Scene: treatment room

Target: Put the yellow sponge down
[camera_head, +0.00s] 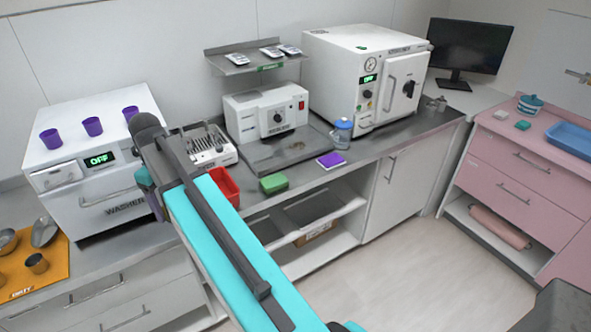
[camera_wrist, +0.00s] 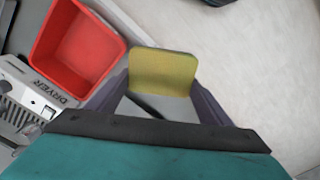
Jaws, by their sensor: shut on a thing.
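The yellow sponge (camera_wrist: 162,72) is a flat, rounded block held between the two dark purple-grey fingers of my gripper (camera_wrist: 161,88) in the wrist view. My gripper is shut on its sides. The sponge appears close to the counter's front edge, to the right of a red bin (camera_wrist: 78,47) and apart from it. How high it is above the surface cannot be told. In the head view my arm crosses the counter, and the held sponge cannot be made out.
The red bin (camera_head: 224,187) stands beside a green sponge (camera_head: 273,183) on the grey counter. A purple sponge (camera_head: 331,160) lies farther right near a blue-lidded jar (camera_head: 342,133). Bare counter shows between these sponges. An orange mat (camera_head: 58,262) with metal cups lies at left.

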